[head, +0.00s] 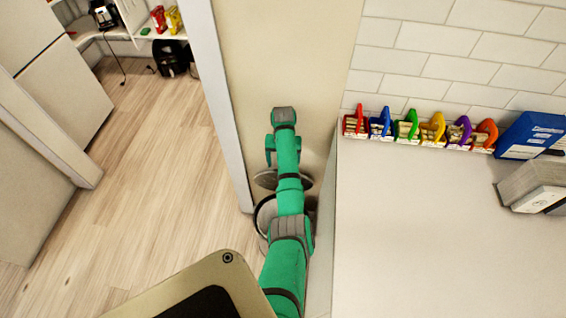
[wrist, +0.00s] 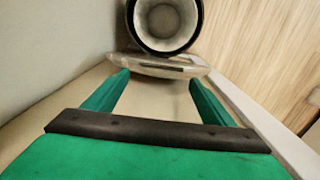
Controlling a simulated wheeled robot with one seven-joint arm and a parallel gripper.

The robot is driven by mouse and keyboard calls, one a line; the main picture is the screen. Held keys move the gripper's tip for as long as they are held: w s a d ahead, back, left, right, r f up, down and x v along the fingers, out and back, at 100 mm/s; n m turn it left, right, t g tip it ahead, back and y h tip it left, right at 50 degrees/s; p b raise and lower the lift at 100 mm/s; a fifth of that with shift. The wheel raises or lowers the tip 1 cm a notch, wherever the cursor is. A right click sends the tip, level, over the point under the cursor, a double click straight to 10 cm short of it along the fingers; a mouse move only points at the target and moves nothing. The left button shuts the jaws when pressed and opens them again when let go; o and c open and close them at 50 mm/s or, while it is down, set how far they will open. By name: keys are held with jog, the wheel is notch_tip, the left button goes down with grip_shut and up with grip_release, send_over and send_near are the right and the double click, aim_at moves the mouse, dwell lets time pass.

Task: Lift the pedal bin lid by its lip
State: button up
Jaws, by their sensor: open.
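The pedal bin (head: 262,214) stands on the floor in the gap between the door frame and the counter, partly hidden by my arm. Its lid (head: 267,181) is raised, a grey disc tilted above the rim. In the wrist view the bin's round dark rim and pale inside (wrist: 165,24) show at the top, so the bin is open. The lid (wrist: 157,66) shows there as a thin pale band just beyond my fingertips. My gripper (wrist: 158,80) is open, with nothing visible between its green fingers. I cannot tell whether a finger touches the lid.
A wall rises close behind the bin. The white counter (head: 430,235) is at the right, with several coloured holders (head: 407,128), a blue box (head: 530,136) and a grey item (head: 530,186). The door frame (head: 226,110) is at the left, with clear wooden floor (head: 150,185) beyond.

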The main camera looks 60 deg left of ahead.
notch_tip(320, 180, up, 9)
jog(key=shift+w+a+r, duration=0.15)
jog(key=shift+a+r, duration=0.05)
jog(key=shift+a, duration=0.1)
